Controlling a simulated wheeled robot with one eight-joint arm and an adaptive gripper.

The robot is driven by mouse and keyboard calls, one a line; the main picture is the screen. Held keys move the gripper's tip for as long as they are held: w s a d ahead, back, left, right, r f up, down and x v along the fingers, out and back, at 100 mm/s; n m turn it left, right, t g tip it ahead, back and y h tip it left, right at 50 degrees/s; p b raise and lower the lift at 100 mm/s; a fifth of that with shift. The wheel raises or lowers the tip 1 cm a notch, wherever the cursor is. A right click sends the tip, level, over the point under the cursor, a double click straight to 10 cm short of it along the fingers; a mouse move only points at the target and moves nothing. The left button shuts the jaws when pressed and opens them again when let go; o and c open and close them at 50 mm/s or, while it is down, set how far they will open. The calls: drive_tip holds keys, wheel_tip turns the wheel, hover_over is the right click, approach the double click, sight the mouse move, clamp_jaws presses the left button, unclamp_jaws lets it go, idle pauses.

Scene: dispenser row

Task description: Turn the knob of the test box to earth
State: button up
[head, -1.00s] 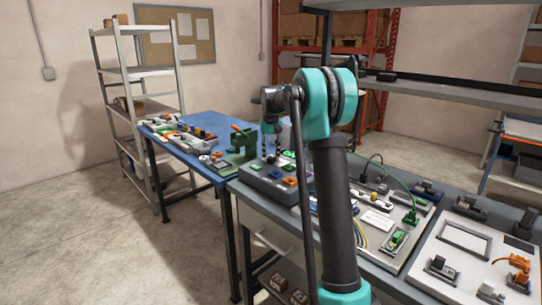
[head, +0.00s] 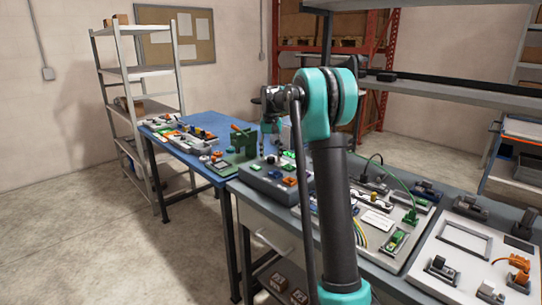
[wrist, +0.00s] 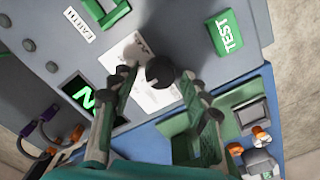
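The test box (head: 262,186) is a grey box at the near corner of the grey bench. Its panel (wrist: 45,18) fills much of the wrist view, with an EARTH label (wrist: 85,25), a green TEST button (wrist: 229,34) and a lit green display (wrist: 80,94). A dark round knob (wrist: 160,69) shows between my fingertips, over a white printed card (wrist: 148,98). My gripper (wrist: 158,76) is open, one finger on each side of the knob. I cannot tell whether they touch it, or where it points. In the head view my gripper (head: 267,143) hangs above the box's back side.
A blue table (head: 187,152) with small devices and a green fixture (head: 238,146) stands left of the bench. Right of my arm lie a pale panel (head: 378,222) with cables and another panel (head: 456,262) with orange connectors. The floor at left is clear.

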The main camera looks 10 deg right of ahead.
sight(271, 157)
drive_tip(key=shift+r, duration=0.1)
wheel_tip(271, 157, up, 12)
idle(0.7)
